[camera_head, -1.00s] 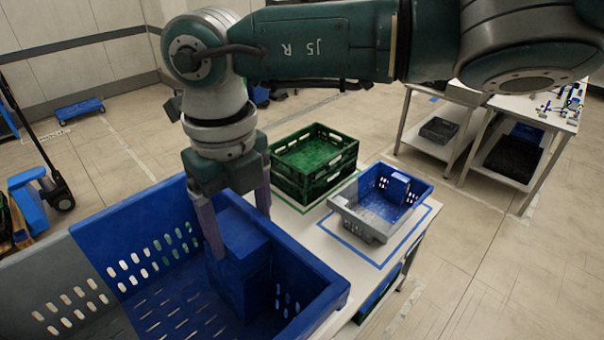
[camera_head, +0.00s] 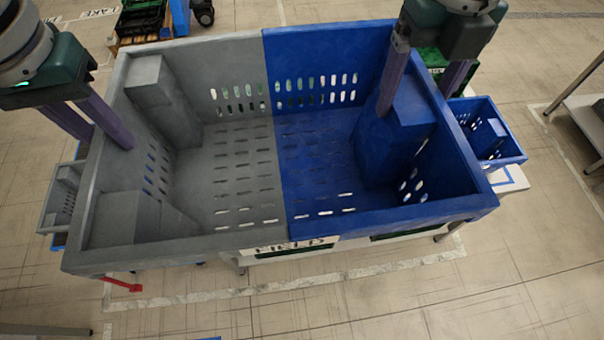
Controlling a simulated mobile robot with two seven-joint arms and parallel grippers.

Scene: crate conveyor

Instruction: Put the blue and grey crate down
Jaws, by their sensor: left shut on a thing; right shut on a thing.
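The large blue and grey crate (camera_head: 240,235) fills the middle of the head view, grey on the left half and blue on the right. It is level and its inside looks empty. My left gripper (camera_head: 95,128) is shut on the grey end wall, its fingers astride the rim. My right gripper (camera_head: 420,95) is shut on the blue end wall, one finger inside and one outside. The crate hides most of what is under it, so I cannot tell whether it touches a support.
A smaller blue crate (camera_head: 490,135) stands at the right on a white surface with blue outline (camera_head: 510,180). A small grey crate (camera_head: 60,208) shows at the left, partly hidden. A white surface edge with lettering (camera_head: 290,247) shows below the crate. Open floor (camera_head: 400,300) lies in front.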

